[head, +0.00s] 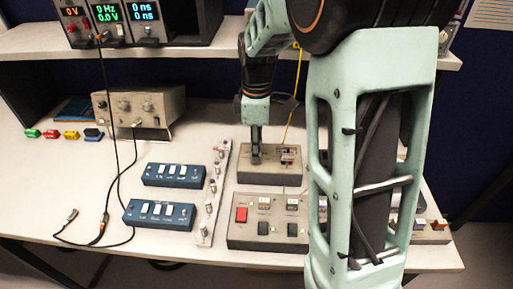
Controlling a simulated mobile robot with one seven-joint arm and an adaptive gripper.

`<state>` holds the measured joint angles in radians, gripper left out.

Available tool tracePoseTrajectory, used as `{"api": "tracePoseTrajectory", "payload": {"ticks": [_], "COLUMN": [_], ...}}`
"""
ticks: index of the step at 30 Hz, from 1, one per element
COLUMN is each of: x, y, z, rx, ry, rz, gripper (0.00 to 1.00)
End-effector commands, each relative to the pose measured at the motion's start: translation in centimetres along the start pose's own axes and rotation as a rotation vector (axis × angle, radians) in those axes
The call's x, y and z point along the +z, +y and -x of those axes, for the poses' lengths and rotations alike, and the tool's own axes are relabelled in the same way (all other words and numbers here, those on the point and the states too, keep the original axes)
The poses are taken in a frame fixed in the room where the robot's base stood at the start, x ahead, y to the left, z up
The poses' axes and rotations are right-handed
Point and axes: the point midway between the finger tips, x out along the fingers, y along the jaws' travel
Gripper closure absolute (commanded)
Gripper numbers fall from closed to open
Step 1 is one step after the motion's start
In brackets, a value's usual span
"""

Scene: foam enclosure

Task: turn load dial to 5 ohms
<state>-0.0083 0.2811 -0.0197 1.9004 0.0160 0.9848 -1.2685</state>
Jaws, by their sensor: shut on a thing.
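My gripper (256,153) points straight down over a grey-beige box (284,178) near the middle of the bench. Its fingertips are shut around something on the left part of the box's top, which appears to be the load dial. The fingers hide the dial, so its pointer and ohm marks cannot be read. To the right of the fingers, the box's top bears a small light-coloured part with dark and reddish details, where a yellow cable comes down.
A larger grey panel (244,230) with a red switch lies in front. Blue switch boxes (174,175) and a connector strip (207,220) are to the left. A beige instrument (150,108) stands at back left. Displays stand on the shelf (40,48). My arm hides the right side.

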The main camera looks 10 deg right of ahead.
Motion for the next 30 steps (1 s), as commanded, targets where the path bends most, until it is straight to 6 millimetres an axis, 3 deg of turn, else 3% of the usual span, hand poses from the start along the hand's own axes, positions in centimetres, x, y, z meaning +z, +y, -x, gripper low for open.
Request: {"api": "tracePoseTrajectory", "payload": {"ticks": [30], "x": [-0.02], "y": [-0.17], "z": [0.12], "rx": [0.001], "ry": [0.025], "rz": [-0.938], "gripper": [1.0]}}
